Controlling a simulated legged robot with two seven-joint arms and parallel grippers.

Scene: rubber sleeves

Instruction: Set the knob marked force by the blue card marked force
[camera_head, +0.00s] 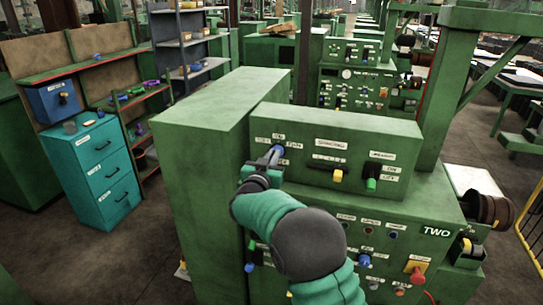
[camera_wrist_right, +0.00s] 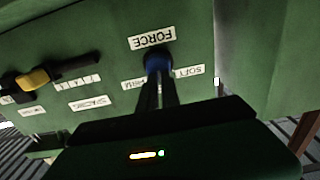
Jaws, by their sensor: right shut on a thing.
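The blue force knob (camera_head: 279,148) is at the left end of the green upper box on the machine. In the right wrist view the same blue knob (camera_wrist_right: 158,60) sits under the white FORCE label (camera_wrist_right: 152,38), which reads upside down. Smaller labels stand either side of it, one reading SOFT (camera_wrist_right: 189,71); the other (camera_wrist_right: 132,84) is partly blurred. My right gripper (camera_head: 271,157) is shut on the blue knob; its narrow fingers (camera_wrist_right: 160,78) partly cover it. Which way the knob points is hard to tell. I cannot make out a blue card marked force. My left gripper is out of view.
A slider with a yellow handle (camera_head: 338,173) and a green switch (camera_head: 371,184) are right of the knob. Lower panel controls include a red knob on a yellow plate (camera_head: 416,270). A tall green cabinet (camera_head: 215,130) stands close left. Teal drawers (camera_head: 103,172) stand farther left.

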